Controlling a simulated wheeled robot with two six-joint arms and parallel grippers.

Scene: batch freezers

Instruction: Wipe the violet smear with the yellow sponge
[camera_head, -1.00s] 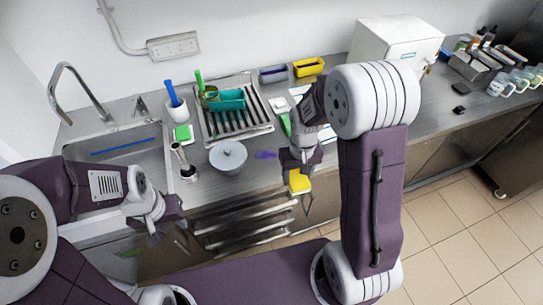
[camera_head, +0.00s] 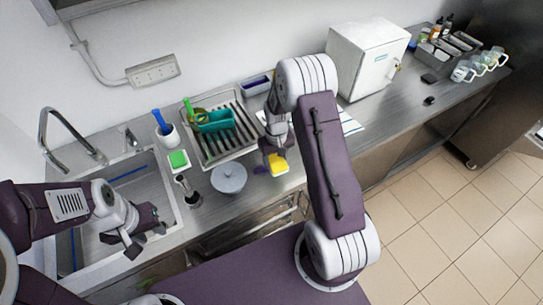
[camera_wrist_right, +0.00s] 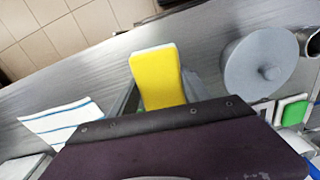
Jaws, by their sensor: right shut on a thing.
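The yellow sponge (camera_head: 279,165) is held in my right gripper (camera_head: 274,150), low over the counter, close to the right side of the violet smear. It also fills the middle of the right wrist view (camera_wrist_right: 157,75). I cannot tell if the sponge touches the counter. A small part of the violet smear (camera_head: 260,170) shows between the lidded grey pot (camera_head: 229,178) and the sponge; the rest may be hidden by the sponge or gripper. I cannot make out the smear in the right wrist view. My left gripper (camera_head: 135,240) hangs empty in front of the sink; its opening is unclear.
A dish rack (camera_head: 217,134) with a teal container stands behind the pot. A green-and-white sponge (camera_head: 178,160) and a blue-handled brush in a white cup are left. A striped cloth (camera_wrist_right: 62,120) lies beside the sponge. A white box (camera_head: 366,60) stands right.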

